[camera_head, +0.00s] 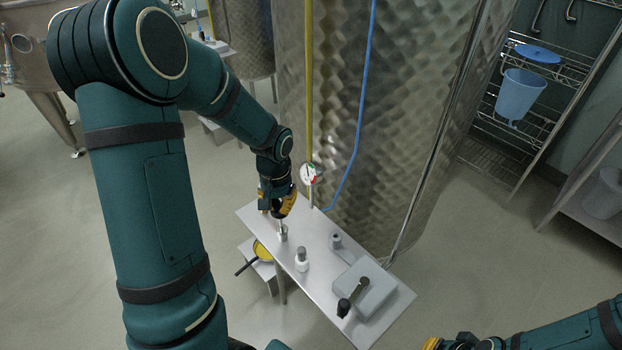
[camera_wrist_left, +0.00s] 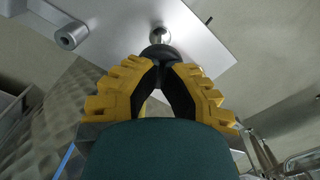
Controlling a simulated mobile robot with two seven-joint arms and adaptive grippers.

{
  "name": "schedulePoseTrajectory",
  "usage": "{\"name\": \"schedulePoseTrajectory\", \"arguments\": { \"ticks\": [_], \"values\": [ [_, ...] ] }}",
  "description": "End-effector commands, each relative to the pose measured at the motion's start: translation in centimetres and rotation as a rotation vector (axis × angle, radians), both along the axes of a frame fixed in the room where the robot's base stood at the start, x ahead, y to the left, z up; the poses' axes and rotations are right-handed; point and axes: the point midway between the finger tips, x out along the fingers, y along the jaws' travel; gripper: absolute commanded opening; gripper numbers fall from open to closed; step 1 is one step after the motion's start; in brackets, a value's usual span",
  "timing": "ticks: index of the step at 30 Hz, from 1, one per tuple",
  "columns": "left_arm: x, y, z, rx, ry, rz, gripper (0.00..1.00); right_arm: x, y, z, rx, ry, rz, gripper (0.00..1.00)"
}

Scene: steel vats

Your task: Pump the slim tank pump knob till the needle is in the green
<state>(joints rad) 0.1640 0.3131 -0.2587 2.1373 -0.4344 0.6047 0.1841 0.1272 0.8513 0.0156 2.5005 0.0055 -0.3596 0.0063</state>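The slim tank pump is a thin metal rod in a small fitting (camera_head: 283,234) on the steel shelf (camera_head: 325,270). My left gripper (camera_head: 283,208) is over the rod's top. In the left wrist view the dark round pump knob (camera_wrist_left: 159,52) sits between the yellow-backed fingertips (camera_wrist_left: 158,66), which close in on it from both sides. A round gauge (camera_head: 309,174) with red and green on its face stands just right of the gripper; its needle is too small to read. My right gripper (camera_head: 450,343) is partly cut off at the bottom edge.
The tall steel tank (camera_head: 370,130) with a blue hose (camera_head: 357,130) stands behind the shelf. A white-topped post (camera_head: 302,259), a short cylinder (camera_head: 336,241) and a grey box (camera_head: 368,288) with a black-handled lever (camera_head: 344,307) are on the shelf. A yellow pan (camera_head: 262,252) is lower left.

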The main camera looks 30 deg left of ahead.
Motion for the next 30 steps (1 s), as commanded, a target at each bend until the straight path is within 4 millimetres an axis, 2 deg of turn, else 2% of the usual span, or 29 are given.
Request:
{"name": "schedulePoseTrajectory", "arguments": {
  "ticks": [1, 14, 21, 30],
  "values": [
    [0.0, 0.0, -0.8, 0.000, 0.000, 0.000, 0.00, -0.1, 0.0, -0.7, 0.000, 0.002, 0.002, 0.00],
    [-0.1, 0.0, -4.3, 0.000, 0.002, 0.000, 0.00, -0.9, 0.2, -3.3, 0.005, 0.020, 0.017, 0.00],
    [-0.1, 0.0, -6.3, -0.001, 0.003, 0.000, 0.00, -0.6, 0.1, -4.9, 0.003, 0.012, 0.014, 0.00],
    [-0.1, 0.0, -4.1, 0.000, 0.002, 0.000, 0.00, -0.6, 0.1, -3.0, 0.003, 0.012, 0.015, 0.00]
  ]
}}
